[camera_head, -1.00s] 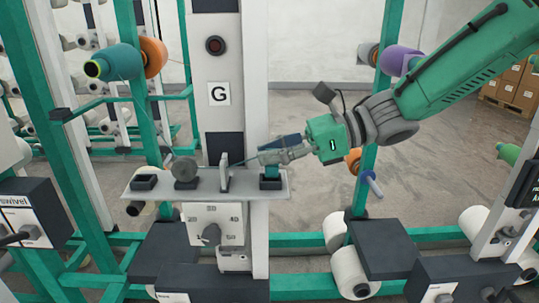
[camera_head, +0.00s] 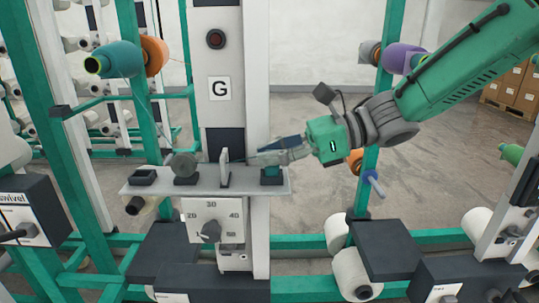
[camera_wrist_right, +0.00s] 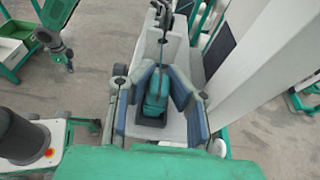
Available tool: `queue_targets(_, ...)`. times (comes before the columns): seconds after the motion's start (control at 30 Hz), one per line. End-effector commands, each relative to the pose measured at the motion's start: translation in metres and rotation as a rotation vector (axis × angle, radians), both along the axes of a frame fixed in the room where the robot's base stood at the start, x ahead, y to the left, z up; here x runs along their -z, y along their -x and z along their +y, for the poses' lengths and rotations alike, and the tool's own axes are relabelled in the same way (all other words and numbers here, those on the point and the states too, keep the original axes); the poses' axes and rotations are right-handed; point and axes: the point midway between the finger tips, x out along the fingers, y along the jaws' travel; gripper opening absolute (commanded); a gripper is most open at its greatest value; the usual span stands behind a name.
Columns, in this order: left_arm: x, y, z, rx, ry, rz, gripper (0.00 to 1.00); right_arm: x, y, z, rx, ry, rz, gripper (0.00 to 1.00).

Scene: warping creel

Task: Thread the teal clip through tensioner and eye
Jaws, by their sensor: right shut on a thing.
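The teal clip (camera_wrist_right: 157,94) stands upright between my right gripper's two blue fingers (camera_wrist_right: 162,105) in the right wrist view, above a dark holder (camera_wrist_right: 150,119). In the head view the teal piece (camera_head: 270,171) is at the shelf's right end, and my right gripper (camera_head: 264,155) is at its top, shut on it. A thin dark line runs from the clip toward the upright parts in the wrist view. The pale upright plate (camera_head: 224,169), seemingly the eye, and the round grey tensioner disc (camera_head: 184,165) stand left of the gripper. My left gripper is out of view.
The grey shelf (camera_head: 210,190) carries these parts and a dark tray (camera_head: 143,177) at its left end. The white post (camera_head: 257,80) marked G rises behind. A dial box (camera_head: 213,219) hangs below.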

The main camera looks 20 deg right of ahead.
Motion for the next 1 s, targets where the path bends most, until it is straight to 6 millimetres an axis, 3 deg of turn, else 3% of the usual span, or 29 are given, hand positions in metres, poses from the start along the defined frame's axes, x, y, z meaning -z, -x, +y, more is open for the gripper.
queue_targets(0.57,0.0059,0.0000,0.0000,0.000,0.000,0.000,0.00,0.0045,-0.0002,0.0003,-0.003,0.001,-0.001,0.00)
queue_targets(0.6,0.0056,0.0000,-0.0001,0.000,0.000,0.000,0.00,0.0042,-0.0002,0.0003,-0.003,0.001,-0.001,0.18)
queue_targets(0.67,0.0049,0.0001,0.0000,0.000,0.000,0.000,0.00,0.0035,-0.0001,0.0003,-0.003,0.001,0.000,0.35)
queue_targets(0.87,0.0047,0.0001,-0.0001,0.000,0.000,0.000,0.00,0.0033,-0.0001,0.0002,-0.003,0.001,0.000,0.35)
queue_targets(0.93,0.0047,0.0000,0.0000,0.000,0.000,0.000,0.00,0.0034,-0.0001,0.0002,-0.003,0.001,0.000,0.46)
queue_targets(1.0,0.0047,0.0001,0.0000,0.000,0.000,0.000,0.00,0.0034,-0.0001,0.0002,-0.003,0.001,0.000,0.46)
